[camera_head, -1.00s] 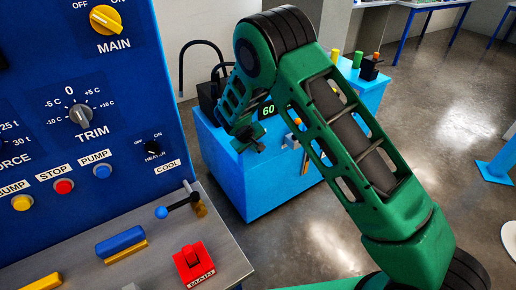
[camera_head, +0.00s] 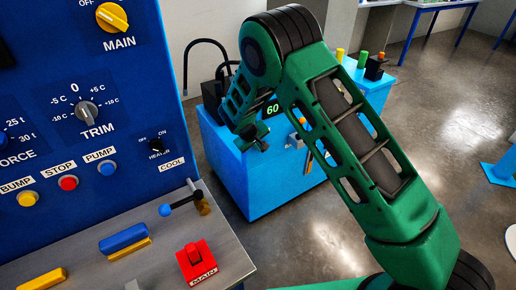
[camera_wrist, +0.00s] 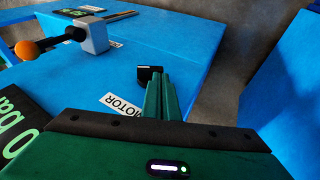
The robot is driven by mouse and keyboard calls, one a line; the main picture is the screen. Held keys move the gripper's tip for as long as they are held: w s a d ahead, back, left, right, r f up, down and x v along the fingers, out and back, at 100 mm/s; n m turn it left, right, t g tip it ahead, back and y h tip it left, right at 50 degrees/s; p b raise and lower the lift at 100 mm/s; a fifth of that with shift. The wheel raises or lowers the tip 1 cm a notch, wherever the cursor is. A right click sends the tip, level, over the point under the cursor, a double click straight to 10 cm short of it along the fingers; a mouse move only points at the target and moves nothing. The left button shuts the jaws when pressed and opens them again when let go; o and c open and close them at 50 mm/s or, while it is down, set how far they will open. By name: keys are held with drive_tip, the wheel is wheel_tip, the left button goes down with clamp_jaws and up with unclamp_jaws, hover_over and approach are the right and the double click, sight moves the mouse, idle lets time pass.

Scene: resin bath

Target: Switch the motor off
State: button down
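The motor switch, a small black knob (camera_wrist: 150,74), stands on the blue top of the bath unit, beside a white label (camera_wrist: 120,103) reading MOTOR, partly covered. My gripper (camera_wrist: 160,85) has its green fingers together with nothing visible between them. In the wrist view its tips are right by the black knob and overlap its lower edge; I cannot tell whether they touch. The knob's setting is not readable. In the head view my gripper (camera_head: 254,138) is in front of the blue bath unit (camera_head: 255,185), and I cannot make out the motor switch there.
An orange ball lever (camera_wrist: 27,50) on a grey block (camera_wrist: 93,36) stands left of the knob. A dark display (camera_wrist: 22,135) shows 0 bar. A blue press panel (camera_head: 75,130) and grey shelf (camera_head: 150,270) with a red MAIN switch (camera_head: 195,260) are at left.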

drive_tip(key=shift+r, duration=0.1)
idle(0.3)
drive_tip(key=shift+r, duration=0.7)
drive_tip(key=w+d+r+v, duration=0.1)
drive_tip(key=v, duration=1.2)
drive_tip(key=shift+w+d+r, duration=0.15)
drive_tip(key=shift+w+r, duration=0.15)
drive_tip(key=shift+r, duration=0.1)
drive_tip(key=shift+f, duration=0.1)
